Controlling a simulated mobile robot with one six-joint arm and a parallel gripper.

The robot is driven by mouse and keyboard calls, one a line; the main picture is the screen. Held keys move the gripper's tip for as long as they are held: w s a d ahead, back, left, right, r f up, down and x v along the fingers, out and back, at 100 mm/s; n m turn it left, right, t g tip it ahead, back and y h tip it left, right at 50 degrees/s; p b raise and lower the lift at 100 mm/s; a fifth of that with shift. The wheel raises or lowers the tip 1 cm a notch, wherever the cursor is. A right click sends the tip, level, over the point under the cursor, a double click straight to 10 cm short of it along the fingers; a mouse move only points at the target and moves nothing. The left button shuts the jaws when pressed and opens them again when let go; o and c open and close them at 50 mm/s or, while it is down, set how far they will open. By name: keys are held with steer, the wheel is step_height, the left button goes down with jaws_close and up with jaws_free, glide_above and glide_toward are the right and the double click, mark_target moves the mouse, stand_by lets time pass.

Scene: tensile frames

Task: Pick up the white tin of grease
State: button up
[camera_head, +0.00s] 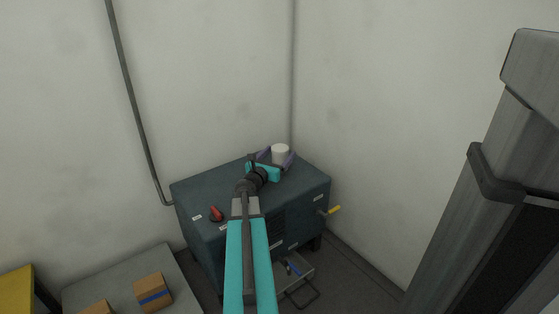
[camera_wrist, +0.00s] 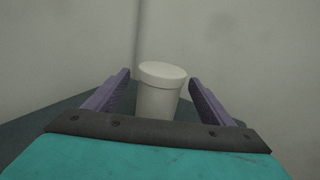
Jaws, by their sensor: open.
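The white tin of grease (camera_head: 280,152) stands upright on top of a dark blue-grey cabinet (camera_head: 302,183), near its back corner. In the wrist view the tin (camera_wrist: 159,92) is a pale cylinder with a wider lid, and its lower part is hidden by my gripper's body. My gripper (camera_head: 275,158) is at the tin, over the cabinet top. In the wrist view its two purple fingers (camera_wrist: 158,90) stand apart, one on each side of the tin, with a gap showing on both sides. The gripper is open and holds nothing.
A red-handled switch (camera_head: 216,213) sits on the cabinet's top left, and a yellow handle (camera_head: 333,210) sticks out on its right. An open drawer or tray (camera_head: 297,285) is low in front. Boxes (camera_head: 153,291) lie on a grey surface at left. Walls stand close behind the cabinet.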

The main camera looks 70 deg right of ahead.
stand_by(0.3)
steer(key=shift+d+f+b, duration=0.15)
steer(key=shift+d+b, duration=0.2)
steer(key=shift+d, duration=0.2)
steer(key=shift+s+d+b, duration=0.15)
steer(key=shift+d+b, duration=0.3)
steer(key=shift+d, duration=0.6)
steer(key=shift+s+d+b, duration=0.15)
steer(key=shift+d+b, duration=0.3)
steer(key=shift+d, duration=0.55)
steer(key=c, duration=1.3)
step_height(320, 180, up, 18)
steer(key=p, duration=0.8)
steer(key=shift+p, duration=0.3)
